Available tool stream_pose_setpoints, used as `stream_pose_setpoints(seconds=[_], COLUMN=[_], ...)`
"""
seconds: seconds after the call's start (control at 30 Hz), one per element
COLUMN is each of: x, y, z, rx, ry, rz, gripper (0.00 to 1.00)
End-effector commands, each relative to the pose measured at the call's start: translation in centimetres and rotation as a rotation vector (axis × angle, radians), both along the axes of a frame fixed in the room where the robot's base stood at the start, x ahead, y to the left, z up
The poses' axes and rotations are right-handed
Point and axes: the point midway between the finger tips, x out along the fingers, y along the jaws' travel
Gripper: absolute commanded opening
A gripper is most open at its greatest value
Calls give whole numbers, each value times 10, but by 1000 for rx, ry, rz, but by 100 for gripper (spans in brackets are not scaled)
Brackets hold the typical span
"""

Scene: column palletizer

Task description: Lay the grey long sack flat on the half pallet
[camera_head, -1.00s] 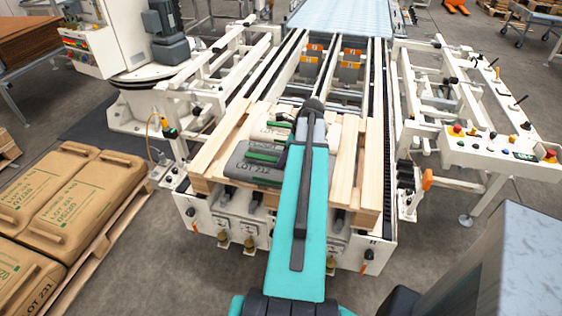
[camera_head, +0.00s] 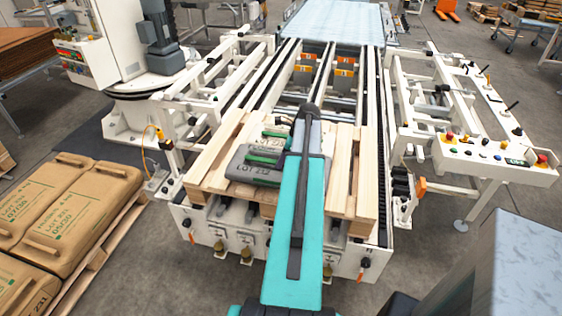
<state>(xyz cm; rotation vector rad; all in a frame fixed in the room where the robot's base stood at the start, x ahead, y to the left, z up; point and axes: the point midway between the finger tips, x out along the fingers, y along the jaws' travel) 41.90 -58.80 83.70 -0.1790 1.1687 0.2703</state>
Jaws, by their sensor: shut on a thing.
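The grey long sack (camera_head: 238,171), with LOT lettering on its side, is over the left-middle part of the wooden half pallet (camera_head: 203,168). My gripper (camera_head: 266,148), with green bars, is shut on the grey sack from above. My arm hides the sack's right part. A cream sack (camera_head: 277,127) shows just behind the grey one, also partly hidden. I cannot tell whether the grey sack touches the pallet slats or hangs just above them.
The half pallet sits on a white roller conveyor (camera_head: 338,253). Brown sacks (camera_head: 85,205) lie on another pallet at the left. A white machine (camera_head: 125,70) stands at the back left. A control panel (camera_head: 500,152) is at the right. Bare slats show right of my arm.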

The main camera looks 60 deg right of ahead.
Motion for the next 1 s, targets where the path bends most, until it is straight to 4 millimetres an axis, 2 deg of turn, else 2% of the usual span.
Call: stream_pose_setpoints(seconds=[0.33, 0.8, 1.0], x=[2, 2, 2], y=[1, 1, 1], z=[1, -28, -32], rx=[-1, 0, -2], ry=[-4, -4, -5], rz=[0, 0, 0], gripper=[0, 0, 0])
